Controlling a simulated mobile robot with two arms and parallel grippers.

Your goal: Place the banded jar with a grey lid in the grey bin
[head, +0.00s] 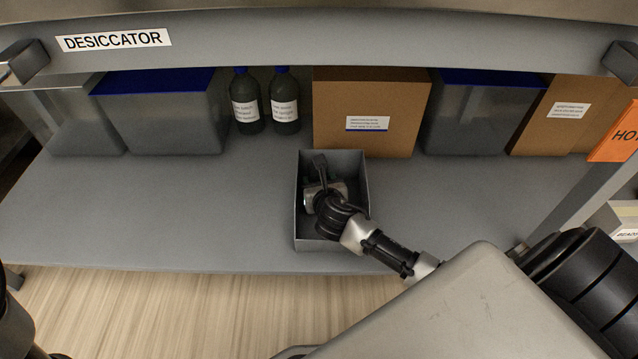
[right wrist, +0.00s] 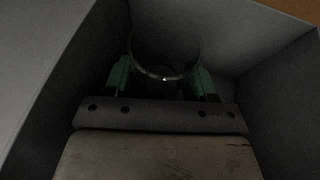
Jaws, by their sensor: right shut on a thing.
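The grey bin (head: 301,228) stands open on the shelf, near its front edge. My right gripper (head: 324,190) reaches down inside the bin. In the right wrist view its green-tipped fingers (right wrist: 163,78) are on both sides of a dark round thing (right wrist: 165,48) with a thin shiny rim, and they are shut on it. This looks like the jar, but the view is too dark to show its bands or the lid's colour. In the head view the gripper and wrist hide most of the jar. My left gripper is out of view.
Behind the bin are a cardboard box (head: 365,95), two dark bottles (head: 247,103) and grey tubs with blue lids (head: 165,110). The shelf is clear left and right of the bin. An overhead panel marked DESICCATOR (head: 330,48) runs across the top.

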